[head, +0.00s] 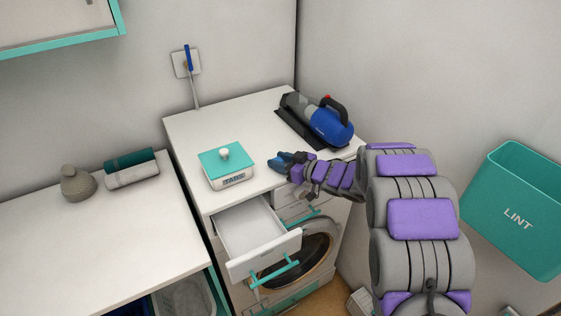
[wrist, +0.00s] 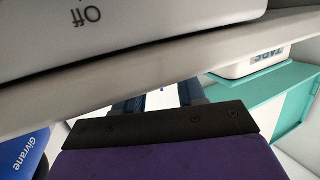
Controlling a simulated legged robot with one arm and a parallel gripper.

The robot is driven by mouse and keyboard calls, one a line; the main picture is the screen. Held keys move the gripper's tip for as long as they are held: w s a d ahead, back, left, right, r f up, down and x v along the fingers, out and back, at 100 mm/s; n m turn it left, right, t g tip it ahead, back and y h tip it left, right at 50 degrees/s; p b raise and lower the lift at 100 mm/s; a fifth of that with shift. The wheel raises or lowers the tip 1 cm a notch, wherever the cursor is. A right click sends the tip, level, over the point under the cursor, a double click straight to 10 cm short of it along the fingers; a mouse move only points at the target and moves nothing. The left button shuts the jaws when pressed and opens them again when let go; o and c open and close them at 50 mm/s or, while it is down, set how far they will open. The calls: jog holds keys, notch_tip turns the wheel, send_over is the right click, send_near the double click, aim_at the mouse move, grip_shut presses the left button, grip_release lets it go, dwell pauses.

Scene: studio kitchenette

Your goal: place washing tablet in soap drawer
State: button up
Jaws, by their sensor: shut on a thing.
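My gripper (head: 280,162) is by the right side of the tablet box, over the front of the white top, with its blue fingers pointing left. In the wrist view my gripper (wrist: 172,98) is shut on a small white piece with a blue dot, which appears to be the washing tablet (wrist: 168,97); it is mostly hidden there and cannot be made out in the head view. The soap drawer (head: 282,251) is pulled open below and left of my gripper, and its visible inside looks empty. The white tablet box (head: 232,180) stands closed under its teal lid (head: 226,158).
A blue handheld vacuum (head: 326,125) lies behind my gripper. The washing machine door (head: 308,252) is below the drawer. A teal lint bin (head: 515,212) is at the right. The left counter (head: 95,230) holds a vase (head: 77,184) and rolled towels (head: 131,172); its front is clear.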

jog(key=o, duration=1.1)
jog(key=shift+f, duration=0.15)
jog(key=shift+f+b, duration=0.1)
jog(key=shift+b, duration=0.65)
jog(key=p+v, duration=0.1)
jog(key=v, duration=0.5)
jog(key=p+v, duration=0.2)
jog(key=v, duration=0.3)
jog(key=s+p+v, duration=0.1)
jog(key=v, duration=0.5)
jog(key=shift+s+p, duration=0.1)
jog(key=shift+p, duration=0.25)
